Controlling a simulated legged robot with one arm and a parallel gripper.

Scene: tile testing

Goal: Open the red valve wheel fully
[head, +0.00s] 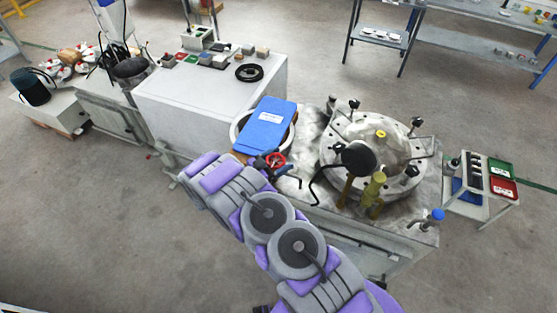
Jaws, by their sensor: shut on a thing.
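The red valve wheel (277,160) is small in the head view, just in front of the blue box-like panel, at the left end of the metal bench top. My purple and grey arm rises from the lower right, and its far end bends toward the wheel. My gripper (266,161) is at the wheel's left side, dark and partly hidden by the arm and wheel. It is shut on the wheel's rim. The fingertips are too small to see clearly, and how far the wheel is turned cannot be told.
A blue panel (266,127) lies over a round white vessel behind the wheel. A round metal vessel (335,152) with clamps stands right on the bench. A black bent rod is close to the wheel's right. A white cabinet (205,100) stands behind left. Open floor lies left.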

